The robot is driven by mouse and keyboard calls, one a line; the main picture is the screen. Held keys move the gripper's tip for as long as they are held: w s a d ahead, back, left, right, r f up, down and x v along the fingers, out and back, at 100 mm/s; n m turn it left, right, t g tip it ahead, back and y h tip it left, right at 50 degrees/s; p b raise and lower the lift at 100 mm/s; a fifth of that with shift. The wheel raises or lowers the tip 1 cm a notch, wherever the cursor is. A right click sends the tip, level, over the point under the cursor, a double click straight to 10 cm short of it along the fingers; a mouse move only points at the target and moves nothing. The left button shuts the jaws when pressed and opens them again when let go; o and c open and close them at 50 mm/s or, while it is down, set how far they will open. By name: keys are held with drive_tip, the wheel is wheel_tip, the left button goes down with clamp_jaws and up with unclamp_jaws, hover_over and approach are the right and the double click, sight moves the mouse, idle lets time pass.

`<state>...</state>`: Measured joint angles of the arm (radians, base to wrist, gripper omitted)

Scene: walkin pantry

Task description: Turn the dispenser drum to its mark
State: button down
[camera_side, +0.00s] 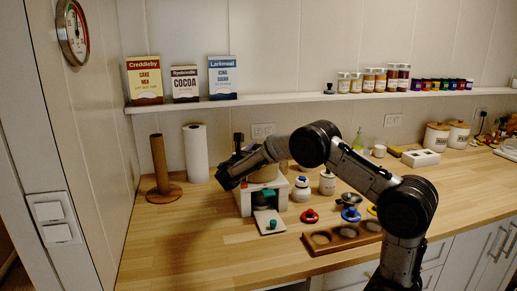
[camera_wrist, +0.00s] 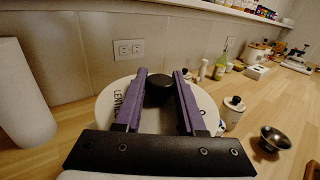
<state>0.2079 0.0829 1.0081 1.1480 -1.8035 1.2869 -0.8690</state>
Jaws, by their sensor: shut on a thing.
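The dispenser (camera_side: 246,202) is a pale boxy body on the counter, with a light plate and a small green part at its front. My arm hides much of its top in the side view. In the wrist view the drum (camera_wrist: 108,103) is a round cream disc with dark lettering, partly covered by my gripper. A black knob (camera_wrist: 158,90) stands on the drum. My gripper (camera_wrist: 160,78) has its two purple fingers on either side of the knob and is shut on it. I cannot make out the mark.
A paper towel roll (camera_side: 196,154) and a brown post on a round base (camera_side: 160,170) stand left of the dispenser. Lidded jars (camera_side: 301,190), a red ring (camera_side: 310,216), a blue ring (camera_side: 351,214) and a wooden tray (camera_side: 322,248) lie to the right. The front-left counter is clear.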

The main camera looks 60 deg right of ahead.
drive_tip(key=shift+m+g, duration=1.1)
drive_tip(key=shift+g, duration=0.6)
drive_tip(key=c, duration=0.5)
unclamp_jaws()
drive_tip(key=a, duration=1.4)
drive_tip(key=shift+w, duration=0.25)
drive_tip(key=shift+d, duration=0.1)
